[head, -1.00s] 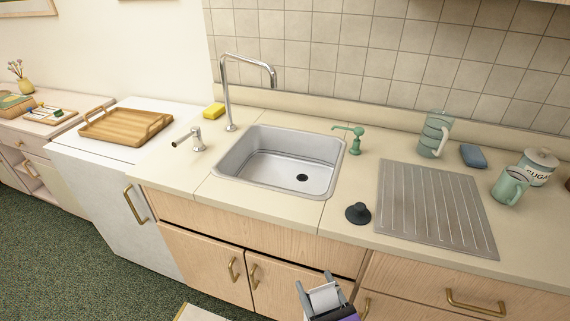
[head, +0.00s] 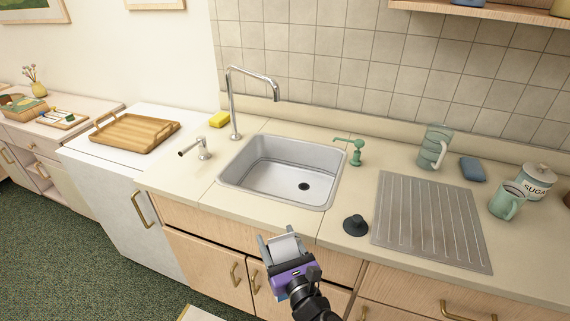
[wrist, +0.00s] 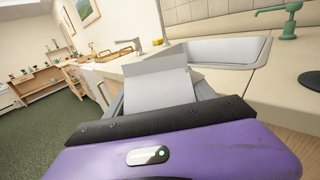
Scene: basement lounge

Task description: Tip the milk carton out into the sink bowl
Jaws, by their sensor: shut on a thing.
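The sink bowl (head: 262,178) is a grey metal basin set into the beige counter; it is empty, with a dark drain. It also shows in the wrist view (wrist: 225,50). My gripper (head: 283,245) is in front of the counter, below and in front of the sink's near edge. It is shut on the milk carton (head: 286,248), a pale, plain box between the fingers. In the wrist view the carton (wrist: 157,85) shows its white faces. Its lower part is hidden by my gripper.
A tall tap (head: 233,105) stands behind the sink. A black plug (head: 355,226), a green soap pump (head: 355,150) and a ribbed drainboard (head: 425,225) lie to the right. A yellow sponge (head: 219,120) and a wooden tray (head: 135,132) are to the left.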

